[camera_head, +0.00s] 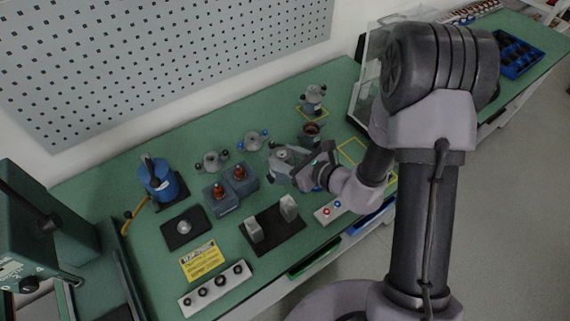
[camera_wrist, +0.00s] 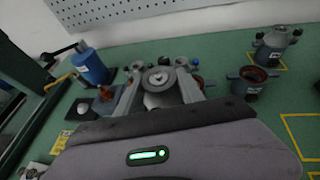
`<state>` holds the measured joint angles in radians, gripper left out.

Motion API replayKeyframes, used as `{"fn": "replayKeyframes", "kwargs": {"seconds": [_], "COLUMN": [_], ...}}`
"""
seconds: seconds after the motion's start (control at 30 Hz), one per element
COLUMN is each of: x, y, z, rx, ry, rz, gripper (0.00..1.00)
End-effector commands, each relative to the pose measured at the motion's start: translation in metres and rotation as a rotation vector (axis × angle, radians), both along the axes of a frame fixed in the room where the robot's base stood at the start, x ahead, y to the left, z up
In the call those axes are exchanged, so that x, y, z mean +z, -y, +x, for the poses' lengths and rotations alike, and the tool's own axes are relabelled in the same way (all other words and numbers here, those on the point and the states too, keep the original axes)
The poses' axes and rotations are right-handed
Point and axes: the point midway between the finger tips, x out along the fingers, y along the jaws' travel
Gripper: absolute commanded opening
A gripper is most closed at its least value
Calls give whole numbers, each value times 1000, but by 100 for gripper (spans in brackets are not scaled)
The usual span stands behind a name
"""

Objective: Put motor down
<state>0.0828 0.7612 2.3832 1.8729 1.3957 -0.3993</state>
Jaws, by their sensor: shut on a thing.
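My gripper (camera_head: 290,168) is shut on a grey round motor (camera_head: 279,158) above the green bench. In the wrist view the motor (camera_wrist: 160,84) sits between the two grey fingers of my gripper (camera_wrist: 158,92), its round top face showing. The motor's underside is hidden, so I cannot tell whether it touches the bench. A second grey motor (camera_head: 313,94) stands upright in a yellow-outlined square at the back right. An open motor housing with a copper-coloured inside (camera_head: 311,131) stands between them. An empty yellow-outlined square (camera_head: 352,150) lies right of my gripper.
Two grey end parts (camera_head: 212,160) (camera_head: 251,140) and blue-grey blocks with copper-coloured pieces (camera_head: 221,196) lie left of my gripper. A black fixture with two light blocks (camera_head: 272,230) and a button box (camera_head: 328,212) are in front. A blue press-like device (camera_head: 160,180) stands further left.

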Motion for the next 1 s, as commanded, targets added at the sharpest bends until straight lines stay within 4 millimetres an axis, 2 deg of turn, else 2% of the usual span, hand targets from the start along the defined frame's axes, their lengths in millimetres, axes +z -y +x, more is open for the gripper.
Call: {"fn": "replayKeyframes", "kwargs": {"seconds": [0.03,0.23,0.53,0.6,0.77,1.0], "x": [13,55,99,81,61,16], "y": [0,0,0,10,29,78], "z": [1,1,1,0,-1,-7], "rx": [0,-1,0,-19,-60,-161], "ry": [4,3,3,1,1,0], "rz": [0,1,0,0,1,1], "gripper": [0,0,0,0,0,0]}}
